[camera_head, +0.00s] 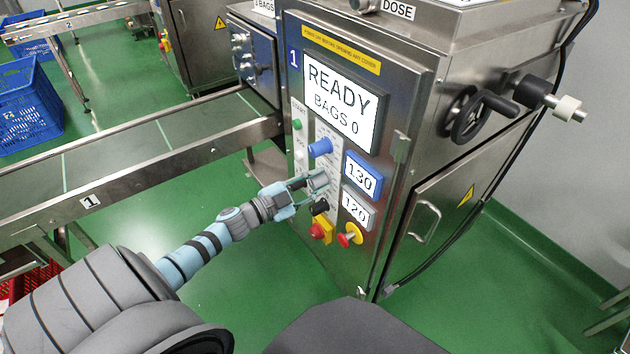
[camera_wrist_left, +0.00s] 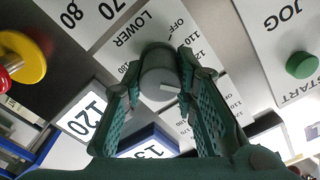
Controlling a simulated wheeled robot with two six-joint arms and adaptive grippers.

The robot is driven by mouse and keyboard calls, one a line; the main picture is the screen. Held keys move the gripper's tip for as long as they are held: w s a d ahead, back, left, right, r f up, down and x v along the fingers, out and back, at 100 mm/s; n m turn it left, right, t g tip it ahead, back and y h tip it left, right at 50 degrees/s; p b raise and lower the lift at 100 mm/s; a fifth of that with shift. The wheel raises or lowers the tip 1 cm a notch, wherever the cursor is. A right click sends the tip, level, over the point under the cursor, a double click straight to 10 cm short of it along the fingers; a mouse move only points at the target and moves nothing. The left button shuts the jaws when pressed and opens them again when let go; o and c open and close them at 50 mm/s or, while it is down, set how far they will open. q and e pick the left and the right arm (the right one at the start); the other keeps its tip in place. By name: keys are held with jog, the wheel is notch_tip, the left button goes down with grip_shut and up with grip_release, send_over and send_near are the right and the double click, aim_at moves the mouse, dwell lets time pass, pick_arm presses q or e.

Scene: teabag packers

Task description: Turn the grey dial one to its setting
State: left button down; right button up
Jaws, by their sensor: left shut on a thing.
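The grey dial (camera_wrist_left: 158,78) is a round knob with a white mark, on a panel plate labelled LOWER with OFF and several numbers around it. My left gripper (camera_head: 314,184) reaches the front panel of machine 1 in the head view and largely covers the dial there. In the left wrist view the fingers of the left gripper (camera_wrist_left: 158,92) are on both sides of the dial, shut on it. A grey-framed display (camera_head: 355,207) below right of the gripper reads 120. My right gripper is not in view.
A blue dial (camera_head: 320,148) sits just above, with a blue-framed display (camera_head: 362,177) reading 130. A black knob (camera_head: 319,207) and red-and-yellow controls (camera_head: 350,235) are close below. The screen (camera_head: 341,102) reads READY, BAGS 0. A conveyor (camera_head: 160,135) runs at left.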

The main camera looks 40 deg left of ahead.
pick_arm(q)
jog(key=shift+m, duration=0.5)
jog(key=c, duration=1.3)
grip_release()
jog(key=shift+s, duration=0.15)
jog(key=v, duration=1.1)
jog(key=shift+s+a, duration=0.15)
jog(key=shift+s, duration=0.2)
